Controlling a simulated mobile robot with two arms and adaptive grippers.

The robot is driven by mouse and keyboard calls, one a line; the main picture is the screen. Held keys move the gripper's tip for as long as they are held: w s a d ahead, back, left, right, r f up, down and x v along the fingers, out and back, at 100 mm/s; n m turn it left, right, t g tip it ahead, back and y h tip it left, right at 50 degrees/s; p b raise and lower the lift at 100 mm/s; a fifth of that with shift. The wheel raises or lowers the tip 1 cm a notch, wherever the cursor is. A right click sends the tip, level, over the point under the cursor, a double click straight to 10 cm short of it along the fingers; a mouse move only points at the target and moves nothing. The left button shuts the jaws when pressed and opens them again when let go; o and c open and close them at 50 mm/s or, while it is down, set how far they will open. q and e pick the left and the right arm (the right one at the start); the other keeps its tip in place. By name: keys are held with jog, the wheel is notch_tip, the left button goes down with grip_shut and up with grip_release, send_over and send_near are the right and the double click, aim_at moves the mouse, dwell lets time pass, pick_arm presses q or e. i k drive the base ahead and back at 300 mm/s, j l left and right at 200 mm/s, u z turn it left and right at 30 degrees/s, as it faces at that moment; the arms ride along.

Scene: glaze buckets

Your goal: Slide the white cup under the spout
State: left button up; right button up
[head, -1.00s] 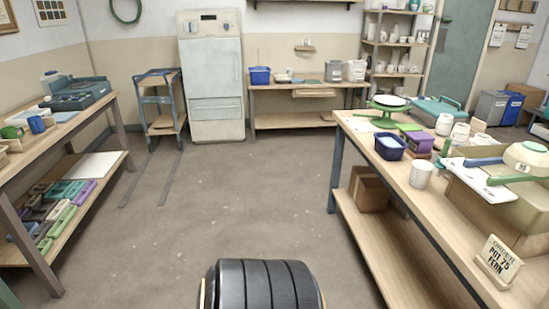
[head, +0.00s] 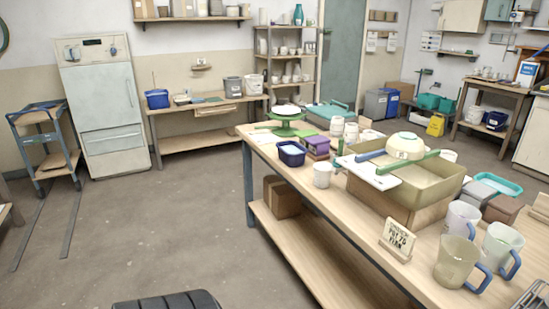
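A small white cup (head: 322,174) stands upright near the left edge of the long workbench (head: 298,225). It is beside a large tan basin (head: 455,183) with a white board and a green-handled tool across it. A pale bowl (head: 405,146) sits on top of these. More white cups (head: 351,133) stand behind, and larger mugs with blue handles (head: 502,247) stand at the front right. I cannot tell a spout for certain. Neither of my grippers is in view.
A dark blue tub (head: 291,153), a purple box (head: 316,146) and a green stand (head: 287,127) are on the bench's far end. The floor (head: 165,225) left of the bench is clear. A blue cart (head: 45,150) stands at the left.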

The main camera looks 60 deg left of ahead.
aim_at(323, 173)
jog(key=u, duration=1.1)
